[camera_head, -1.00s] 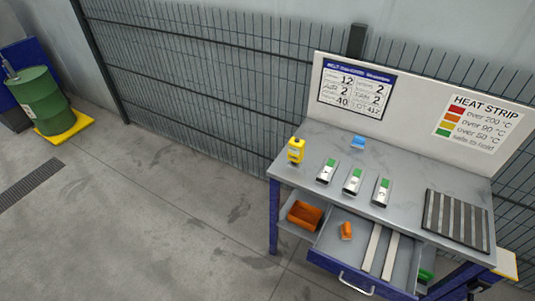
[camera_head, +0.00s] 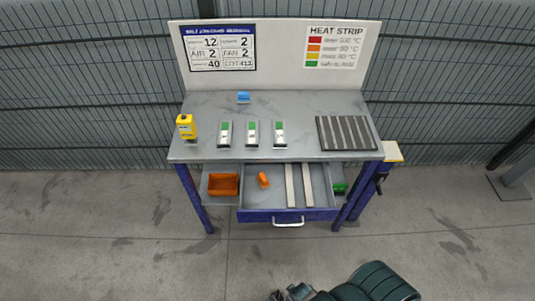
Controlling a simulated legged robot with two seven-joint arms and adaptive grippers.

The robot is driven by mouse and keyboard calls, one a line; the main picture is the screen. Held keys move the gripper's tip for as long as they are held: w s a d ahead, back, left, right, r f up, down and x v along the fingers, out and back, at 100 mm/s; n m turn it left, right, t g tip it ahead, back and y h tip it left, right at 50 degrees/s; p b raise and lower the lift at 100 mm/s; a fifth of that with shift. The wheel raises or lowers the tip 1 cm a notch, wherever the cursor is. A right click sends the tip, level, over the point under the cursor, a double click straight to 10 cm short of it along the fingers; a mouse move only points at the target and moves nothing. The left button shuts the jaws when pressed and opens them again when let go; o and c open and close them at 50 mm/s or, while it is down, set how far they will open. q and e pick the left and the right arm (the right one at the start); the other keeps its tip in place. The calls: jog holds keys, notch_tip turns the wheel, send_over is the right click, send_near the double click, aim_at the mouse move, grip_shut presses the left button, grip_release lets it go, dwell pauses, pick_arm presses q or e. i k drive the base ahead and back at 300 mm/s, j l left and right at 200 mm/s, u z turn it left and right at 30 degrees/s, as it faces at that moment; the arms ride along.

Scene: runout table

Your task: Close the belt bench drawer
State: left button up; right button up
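The belt bench (camera_head: 290,102) stands ahead of me with a grey top and blue legs. Its drawer (camera_head: 255,200) is pulled out toward me below the top, with a blue front and a pale handle (camera_head: 288,223). An orange object (camera_head: 263,180) and two long pale strips (camera_head: 298,186) lie in it. A dark arm of mine, seemingly the right, enters at the bottom edge. Its gripper (camera_head: 292,293) is partly cut off by the frame, well short of the handle, and its fingers are unclear. My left gripper is not seen.
An orange bin (camera_head: 223,184) sits on a shelf left of the drawer, and a green item (camera_head: 340,188) shows at its right. A yellow device (camera_head: 186,127), several small units and a striped dark mat (camera_head: 346,133) are on the top. The floor (camera_head: 130,255) in front is clear.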

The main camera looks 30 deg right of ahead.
aim_at(270, 205)
jog(key=k+l+z, duration=0.1)
jog(key=z, duration=0.35)
jog(key=l+z, duration=0.25)
jog(key=z, duration=0.25)
jog(key=k, duration=0.4)
